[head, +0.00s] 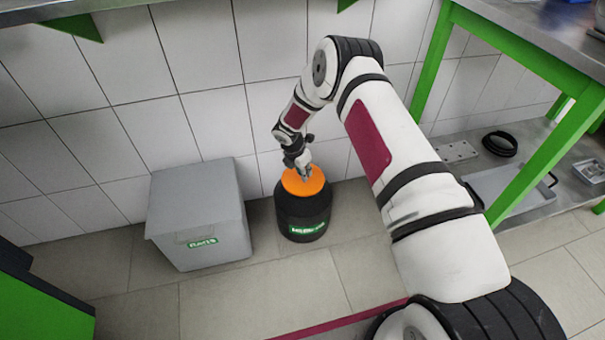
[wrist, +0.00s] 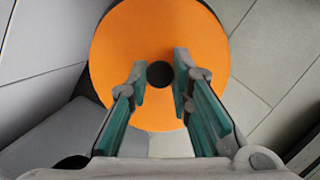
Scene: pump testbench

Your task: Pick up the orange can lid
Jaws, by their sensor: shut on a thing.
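The round orange can lid (head: 291,184) sits on top of the black can (head: 303,213), which stands on the floor by the tiled wall and has a green label. The lid fills the upper middle of the wrist view (wrist: 125,45), with a small dark round spot at its centre. My gripper (head: 303,173) reaches down onto the lid from above. In the wrist view my gripper (wrist: 160,76) has its two fingers on either side of the dark spot, shut on the lid's central part. The exact contact under the fingertips is hard to see.
A grey lidded box (head: 197,212) with a green label stands left of the can. On the right, a green-framed bench (head: 540,150) has a lower shelf holding a black ring (head: 499,143) and a grey tray (head: 510,188). Floor in front of the can is clear.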

